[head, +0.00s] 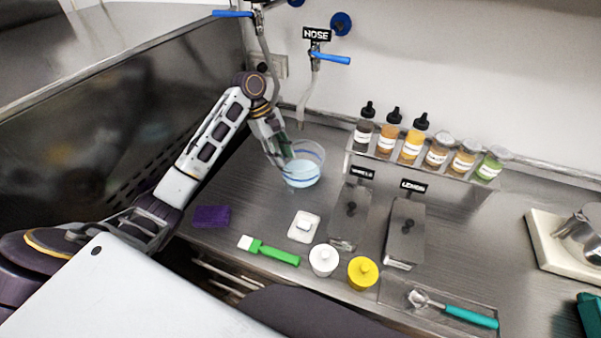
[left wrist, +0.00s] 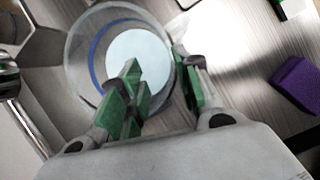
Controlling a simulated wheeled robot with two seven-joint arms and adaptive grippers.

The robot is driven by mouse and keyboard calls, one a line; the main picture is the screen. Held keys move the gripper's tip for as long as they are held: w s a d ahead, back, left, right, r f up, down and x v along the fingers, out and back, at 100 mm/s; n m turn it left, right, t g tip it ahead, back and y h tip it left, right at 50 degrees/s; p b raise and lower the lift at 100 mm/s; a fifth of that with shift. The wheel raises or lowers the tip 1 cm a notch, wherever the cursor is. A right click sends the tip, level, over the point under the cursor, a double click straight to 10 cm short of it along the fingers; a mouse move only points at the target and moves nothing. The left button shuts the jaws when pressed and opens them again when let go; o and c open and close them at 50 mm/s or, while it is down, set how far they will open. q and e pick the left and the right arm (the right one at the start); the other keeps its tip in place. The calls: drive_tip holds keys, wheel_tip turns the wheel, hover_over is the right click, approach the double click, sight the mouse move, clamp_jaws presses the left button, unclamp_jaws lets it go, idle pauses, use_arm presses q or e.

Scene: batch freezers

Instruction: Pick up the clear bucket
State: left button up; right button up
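The clear bucket (head: 311,157) stands on the steel counter below the hose tap, with pale blue liquid and a blue band showing. My left gripper (head: 282,157) reaches down at its left rim. In the left wrist view the bucket (left wrist: 86,52) is seen from above, and the green-padded fingers of my left gripper (left wrist: 157,65) are spread. One finger overlaps the bucket's opening and the other is at the outside of the rim. A gap shows between them, and I cannot tell whether either touches the wall. My right gripper is not in view.
A bottle rack (head: 420,168) stands right of the bucket. Lidded containers (head: 349,213), a white jar (head: 323,260), a yellow jar (head: 362,272), a green-handled brush (head: 272,252) and a purple sponge (head: 211,216) are nearer. Hose taps (head: 315,62) hang above.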

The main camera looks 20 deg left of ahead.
sight(287, 172)
use_arm(q)
drive_tip(key=shift+x, duration=1.05)
drive_tip(key=shift+s, duration=0.1)
drive_tip(key=shift+s+p+x, duration=0.15)
drive_tip(key=shift+s+x, duration=0.05)
drive_tip(key=shift+x, duration=0.65)
drive_tip(key=shift+s+p+x, duration=0.15)
drive_tip(key=shift+s+x, duration=0.05)
drive_tip(key=shift+x, duration=1.55)
clamp_jaws()
drive_tip(key=shift+r, duration=0.1)
